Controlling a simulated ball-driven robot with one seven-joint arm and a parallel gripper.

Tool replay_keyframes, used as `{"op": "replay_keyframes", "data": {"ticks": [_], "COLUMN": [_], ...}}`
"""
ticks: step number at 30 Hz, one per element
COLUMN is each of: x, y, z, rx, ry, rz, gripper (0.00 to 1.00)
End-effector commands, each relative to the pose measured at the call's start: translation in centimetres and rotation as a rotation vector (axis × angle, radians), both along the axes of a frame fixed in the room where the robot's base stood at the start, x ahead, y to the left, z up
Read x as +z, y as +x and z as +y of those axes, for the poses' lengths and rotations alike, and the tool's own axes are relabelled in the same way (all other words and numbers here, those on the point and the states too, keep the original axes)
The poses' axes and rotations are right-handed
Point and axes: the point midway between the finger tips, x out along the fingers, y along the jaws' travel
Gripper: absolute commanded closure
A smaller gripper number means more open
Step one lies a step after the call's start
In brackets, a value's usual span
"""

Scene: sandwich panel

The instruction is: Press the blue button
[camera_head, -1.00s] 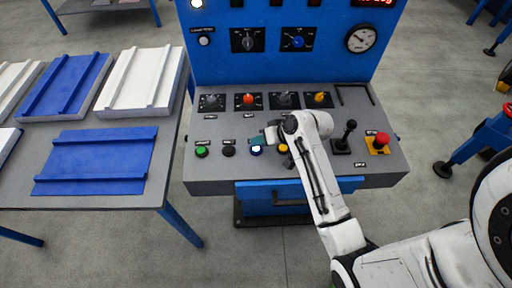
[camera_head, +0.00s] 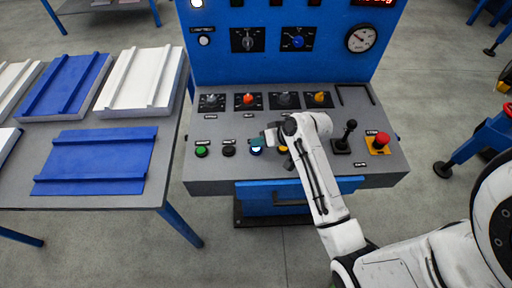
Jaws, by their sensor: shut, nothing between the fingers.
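The blue button (camera_head: 256,152) sits in the front row of the grey sloping console (camera_head: 220,173), with a bright white, lit-looking centre. My gripper (camera_head: 257,143) is shut and empty. Its teal fingertips are right at the button's far edge and overlap it in the picture. I cannot tell whether they touch it or hover just above. My white wrist comes in from the right and partly covers the yellow button (camera_head: 282,149).
A green button (camera_head: 201,152) and a black button (camera_head: 228,151) are to the left. A black joystick (camera_head: 346,135) and a red emergency stop (camera_head: 381,140) are to the right. Several knobs line the row behind. A table with panels (camera_head: 95,163) stands at left.

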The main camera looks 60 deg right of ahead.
Motion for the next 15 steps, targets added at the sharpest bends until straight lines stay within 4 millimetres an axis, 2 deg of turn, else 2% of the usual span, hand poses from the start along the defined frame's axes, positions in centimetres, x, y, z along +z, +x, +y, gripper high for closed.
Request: {"op": "replay_keyframes", "data": {"ticks": [15], "x": [-0.61], "y": [0.00], "z": [0.03], "rx": [0.001], "ry": [0.000], "rz": [0.001], "gripper": [1.00]}}
